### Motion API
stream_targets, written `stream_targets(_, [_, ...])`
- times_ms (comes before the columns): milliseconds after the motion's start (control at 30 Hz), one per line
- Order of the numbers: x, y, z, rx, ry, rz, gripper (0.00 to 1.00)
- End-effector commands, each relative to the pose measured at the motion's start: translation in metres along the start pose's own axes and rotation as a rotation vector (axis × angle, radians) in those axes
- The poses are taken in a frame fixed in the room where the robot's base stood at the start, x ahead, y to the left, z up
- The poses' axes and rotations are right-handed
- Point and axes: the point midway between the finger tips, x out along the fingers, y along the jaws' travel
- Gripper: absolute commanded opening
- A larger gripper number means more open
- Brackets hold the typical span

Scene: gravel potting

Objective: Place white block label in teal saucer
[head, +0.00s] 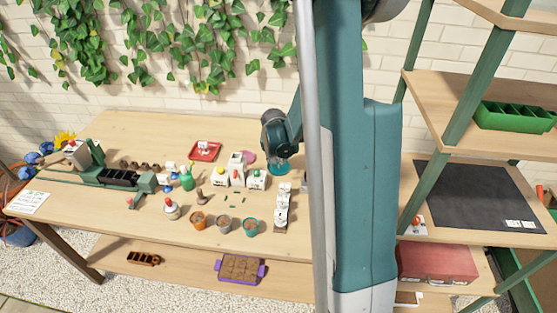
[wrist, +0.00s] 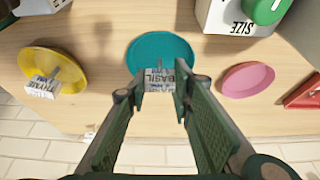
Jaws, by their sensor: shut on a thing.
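The white block label (wrist: 158,76), printed BASIL, is between my gripper's fingertips (wrist: 157,90) in the wrist view. My gripper is shut on it. The label overlaps the near part of the round teal saucer (wrist: 160,42); whether it touches the saucer or hangs above it, I cannot tell. The rest of the saucer looks empty. In the head view my gripper (head: 280,160) points down at the back of the table, over the teal saucer (head: 279,171), which is partly hidden. The label cannot be made out there.
A yellow saucer (wrist: 72,62) with a THYME label (wrist: 43,88) is left of the teal one. A pink saucer (wrist: 248,80) is to the right, near a red tray (head: 205,157). A white SIZE box (wrist: 228,18) with a green knob stands close by.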

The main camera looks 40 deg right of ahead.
Motion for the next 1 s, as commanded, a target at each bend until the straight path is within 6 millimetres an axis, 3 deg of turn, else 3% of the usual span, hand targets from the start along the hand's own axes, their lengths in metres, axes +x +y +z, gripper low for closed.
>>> stream_targets(233, [0.004, 0.0, 0.001, 0.0, 0.0, 0.0, 0.16])
stream_targets(267, [0.003, 0.0, 0.001, 0.0, 0.0, 0.0, 0.26])
stream_targets(367, [0.003, 0.0, 0.001, 0.0, 0.0, 0.0, 0.38])
stream_targets(1000, [-0.007, 0.0, 0.0, 0.0, 0.0, 0.0, 0.38])
